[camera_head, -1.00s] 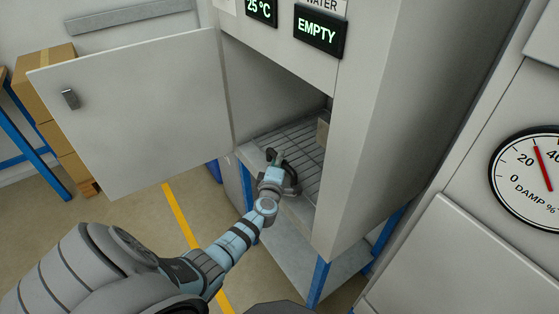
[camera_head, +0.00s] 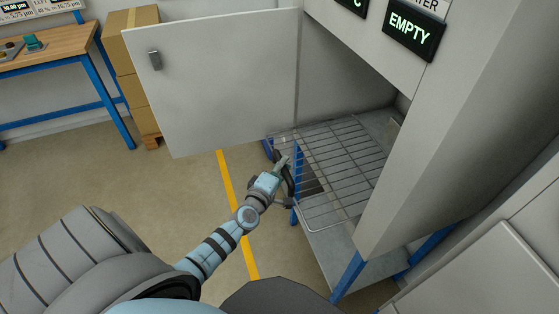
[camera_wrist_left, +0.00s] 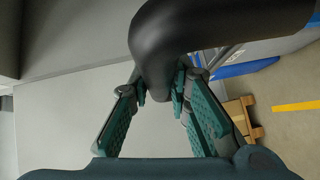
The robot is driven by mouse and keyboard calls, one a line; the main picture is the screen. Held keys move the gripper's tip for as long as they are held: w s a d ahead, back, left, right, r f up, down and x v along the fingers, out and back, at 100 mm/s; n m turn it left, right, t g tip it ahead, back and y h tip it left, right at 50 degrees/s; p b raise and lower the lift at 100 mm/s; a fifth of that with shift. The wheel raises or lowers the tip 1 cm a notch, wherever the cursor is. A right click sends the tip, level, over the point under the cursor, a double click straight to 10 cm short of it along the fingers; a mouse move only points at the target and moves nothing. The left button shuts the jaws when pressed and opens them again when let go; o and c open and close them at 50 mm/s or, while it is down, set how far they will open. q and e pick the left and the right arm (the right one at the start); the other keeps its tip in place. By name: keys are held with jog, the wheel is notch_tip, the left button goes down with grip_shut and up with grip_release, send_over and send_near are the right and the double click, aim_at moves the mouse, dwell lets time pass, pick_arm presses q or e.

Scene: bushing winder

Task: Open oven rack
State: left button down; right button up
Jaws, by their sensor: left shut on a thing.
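The wire oven rack (camera_head: 340,160) sticks out of the open oven chamber towards me, its front part past the oven's front edge. A dark curved handle (camera_head: 290,184) is at its front. My left gripper (camera_head: 281,168) is at this handle and shut on it. In the left wrist view the thick black handle (camera_wrist_left: 170,50) sits between the teal fingers of my left gripper (camera_wrist_left: 160,88). The oven door (camera_head: 215,80) stands wide open to the left. My right gripper is not in view.
The oven's side wall (camera_head: 450,130) stands right of the rack. A lower shelf on blue legs (camera_head: 347,275) is beneath it. Stacked cartons (camera_head: 130,60) and a workbench (camera_head: 50,48) are at the far left. The floor (camera_head: 150,200) left of the rack is clear.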

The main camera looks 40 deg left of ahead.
pick_arm(q)
jog(key=shift+s+a, duration=0.15)
jog(key=shift+s, duration=0.05)
jog(key=c, duration=1.5)
grip_release()
jog(key=v, duration=1.2)
jog(key=shift+f, duration=0.1)
jog(key=shift+a, duration=0.1)
